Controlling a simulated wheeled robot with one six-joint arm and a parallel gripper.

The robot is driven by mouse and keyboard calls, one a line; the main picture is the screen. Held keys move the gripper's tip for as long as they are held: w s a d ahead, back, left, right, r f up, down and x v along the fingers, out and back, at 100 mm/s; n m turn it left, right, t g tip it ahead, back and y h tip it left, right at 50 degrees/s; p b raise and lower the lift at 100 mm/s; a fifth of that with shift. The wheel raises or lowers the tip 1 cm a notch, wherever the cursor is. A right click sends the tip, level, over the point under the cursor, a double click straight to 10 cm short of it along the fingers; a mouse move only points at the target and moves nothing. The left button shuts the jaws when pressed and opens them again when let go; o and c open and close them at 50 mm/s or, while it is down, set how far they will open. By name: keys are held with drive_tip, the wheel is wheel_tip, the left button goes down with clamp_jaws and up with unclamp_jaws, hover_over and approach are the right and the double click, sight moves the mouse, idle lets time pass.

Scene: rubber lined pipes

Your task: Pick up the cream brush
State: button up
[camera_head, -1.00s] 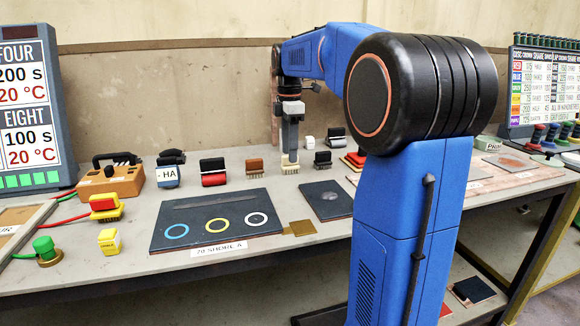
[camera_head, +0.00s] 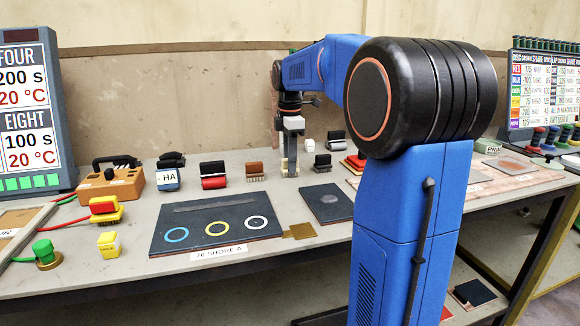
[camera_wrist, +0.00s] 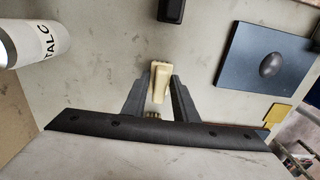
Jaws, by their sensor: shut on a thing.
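The cream brush (camera_wrist: 160,78) stands between the two fingers of my gripper (camera_wrist: 156,92) in the wrist view, with its bristles showing at the lower end. My gripper is shut on it, one finger along each side. In the head view my gripper (camera_head: 290,168) points straight down at the bench, and its fingers cover most of the brush. I cannot tell whether the brush still touches the bench top.
A brown brush (camera_head: 255,171) and a red-and-black one (camera_head: 213,175) stand to the left. A small black brush (camera_head: 322,163) is close on the right. A dark plate (camera_head: 326,203) lies in front. A white TALC container (camera_wrist: 36,38) shows in the wrist view.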

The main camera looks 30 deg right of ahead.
wheel_tip(320, 180, up, 10)
idle(0.5)
drive_tip(key=o, duration=0.5)
drive_tip(key=c, duration=0.4)
